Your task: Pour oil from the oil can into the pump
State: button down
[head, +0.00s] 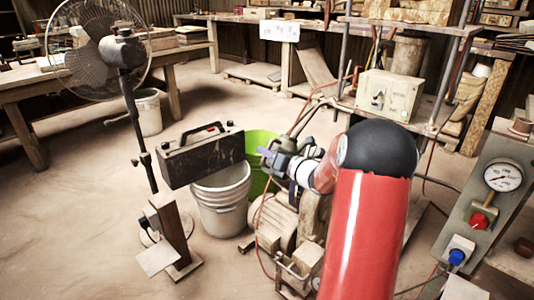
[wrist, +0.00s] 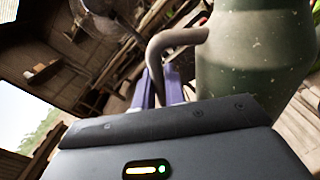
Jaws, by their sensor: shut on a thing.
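In the wrist view, the oil can (wrist: 255,50) is a dull green, speckled metal body at the right, with a bent grey handle (wrist: 178,38). My gripper (wrist: 159,88) has its two purple fingers shut on this handle. The can looks tilted in this view. In the head view, my gripper (head: 266,153) is beyond my red arm, above the floor machinery. I cannot make out the can clearly there. A dusty machine with a rounded body (head: 283,222) stands below the gripper and may be the pump; my arm partly covers it. No oil stream shows.
A whitish bucket (head: 222,205) and a bright green bucket (head: 257,182) stand left of the machine. A black case (head: 203,158) is above the whitish bucket. A stand fan (head: 125,52) is farther left. A gauge panel (head: 503,177) is at right. Open floor lies left.

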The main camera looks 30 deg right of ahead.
aim_at(270, 142)
jog(key=shift+r, duration=0.15)
jog(key=shift+w+d+r+m, duration=0.1)
jog(key=shift+d+r+m, duration=0.15)
jog(key=shift+r, duration=0.3)
jog(key=shift+w+d+r+m, duration=0.1)
jog(key=shift+r+m, duration=0.25)
jog(key=shift+r, duration=0.2)
jog(key=shift+d+r, duration=0.1)
jog(key=shift+r, duration=0.1)
dwell(0.5)
jog(key=shift+d+r+m, duration=0.15)
jog(key=shift+r+m, duration=0.15)
jog(key=shift+r, duration=0.1)
jog(key=shift+r, duration=0.1)
dwell(0.7)
jog(key=shift+w+d+r+m, duration=0.15)
jog(key=shift+d+r+m, duration=0.15)
jog(key=shift+r, duration=0.15)
dwell(0.6)
jog(key=shift+w+d+r+m, duration=0.1)
jog(key=shift+d+r+m, duration=0.2)
jog(key=shift+r, duration=0.2)
